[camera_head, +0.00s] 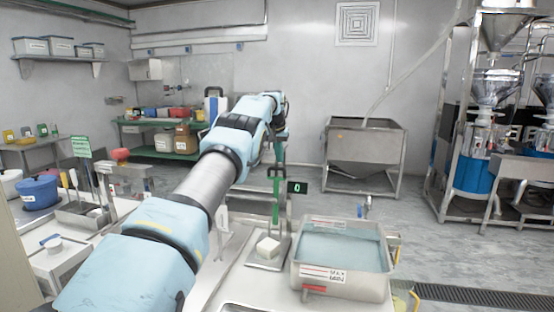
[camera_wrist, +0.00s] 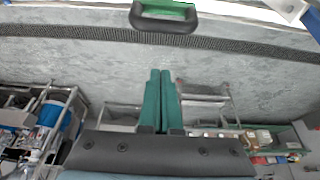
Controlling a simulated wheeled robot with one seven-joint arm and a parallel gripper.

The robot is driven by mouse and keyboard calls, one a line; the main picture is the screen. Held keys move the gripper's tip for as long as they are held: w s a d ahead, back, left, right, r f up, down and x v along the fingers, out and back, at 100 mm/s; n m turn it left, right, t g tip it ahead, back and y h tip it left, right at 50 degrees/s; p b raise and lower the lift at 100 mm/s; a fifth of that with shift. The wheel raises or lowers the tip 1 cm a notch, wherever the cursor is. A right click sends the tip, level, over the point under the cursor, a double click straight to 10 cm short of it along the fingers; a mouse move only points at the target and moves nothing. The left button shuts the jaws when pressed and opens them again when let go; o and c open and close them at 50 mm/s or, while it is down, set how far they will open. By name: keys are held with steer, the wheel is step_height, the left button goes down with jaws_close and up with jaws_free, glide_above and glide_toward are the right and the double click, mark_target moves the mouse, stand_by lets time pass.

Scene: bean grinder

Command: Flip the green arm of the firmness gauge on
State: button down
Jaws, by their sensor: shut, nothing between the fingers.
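The firmness gauge stands on the counter in the head view, with a bright green upright part (camera_head: 276,205) and a small black display (camera_head: 297,187) showing a green 0. A white block (camera_head: 268,246) sits on its metal base plate (camera_head: 262,265). I cannot clearly tell the green arm from the upright. My gripper (camera_wrist: 161,72) is shut and empty in the wrist view, its two green fingers side by side.
A steel tank of bluish liquid (camera_head: 342,250) stands right of the gauge on the counter. A blue pot (camera_head: 38,192) and a green sign (camera_head: 81,147) are at left. A steel hopper (camera_head: 365,150) stands on the floor behind. Open floor lies beyond the counter.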

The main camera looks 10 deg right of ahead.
steer(key=shift+s+a+f, duration=0.35)
steer(key=shift+s+a, duration=0.1)
steer(key=shift+s, duration=0.35)
steer(key=shift+s+a+f, duration=0.3)
steer(key=shift+s+a, duration=0.1)
steer(key=shift+s, duration=0.35)
steer(key=shift+s+f+b, duration=0.1)
steer(key=shift+b, duration=0.45)
